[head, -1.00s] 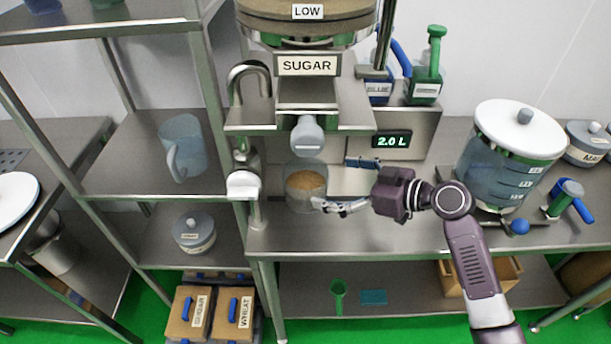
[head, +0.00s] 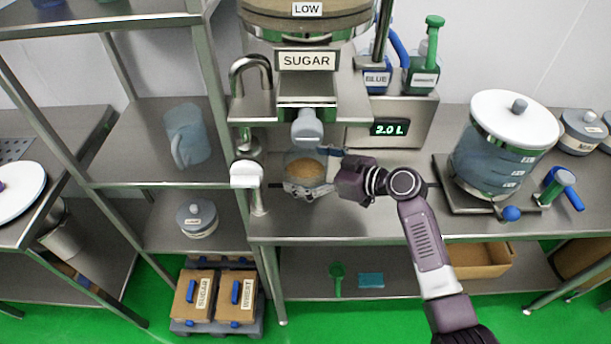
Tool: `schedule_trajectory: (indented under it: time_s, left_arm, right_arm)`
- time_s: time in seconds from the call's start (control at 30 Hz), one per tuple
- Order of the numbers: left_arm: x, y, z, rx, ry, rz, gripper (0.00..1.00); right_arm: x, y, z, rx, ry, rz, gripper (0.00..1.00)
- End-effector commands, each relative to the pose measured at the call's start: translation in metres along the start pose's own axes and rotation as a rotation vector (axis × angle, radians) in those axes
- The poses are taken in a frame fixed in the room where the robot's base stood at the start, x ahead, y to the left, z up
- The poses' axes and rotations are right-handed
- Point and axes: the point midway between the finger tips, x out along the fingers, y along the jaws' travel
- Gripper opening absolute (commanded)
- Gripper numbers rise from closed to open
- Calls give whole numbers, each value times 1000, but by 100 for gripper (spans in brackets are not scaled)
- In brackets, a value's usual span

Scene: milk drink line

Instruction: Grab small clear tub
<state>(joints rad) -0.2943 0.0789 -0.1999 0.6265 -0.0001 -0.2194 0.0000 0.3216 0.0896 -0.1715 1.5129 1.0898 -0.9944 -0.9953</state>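The small clear tub (head: 306,171) stands on the steel bench under the sugar dispenser's spout, with brown grainy stuff inside. My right gripper (head: 315,172) reaches in from the right with its fingers spread around the tub, one along the near side and one behind it. The near finger overlaps the tub's lower front in the picture. I cannot tell whether either finger touches it. The far finger is partly hidden behind the tub. My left gripper is not in view.
The sugar dispenser (head: 307,61) hangs just above the tub, with a metal tap (head: 247,172) close to its left. A scale display (head: 389,128) is behind. A large lidded clear container (head: 503,150) stands at right. A clear jug (head: 187,136) is on the left shelf.

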Motion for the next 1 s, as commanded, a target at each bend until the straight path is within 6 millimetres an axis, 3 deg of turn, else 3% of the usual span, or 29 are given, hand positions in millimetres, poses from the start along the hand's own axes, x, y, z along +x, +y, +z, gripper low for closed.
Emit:
schedule_trajectory:
  time_s: [0.07,0.57,0.87,1.0]
  left_arm:
    - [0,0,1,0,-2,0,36]
    - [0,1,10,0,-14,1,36]
    - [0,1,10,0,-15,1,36]
    - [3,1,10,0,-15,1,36]
  right_arm:
    - [0,0,0,0,0,0,85]
    - [0,0,0,0,0,0,30]
    - [-2,1,-7,-4,7,2,28]
    - [-8,1,-23,-8,8,2,28]
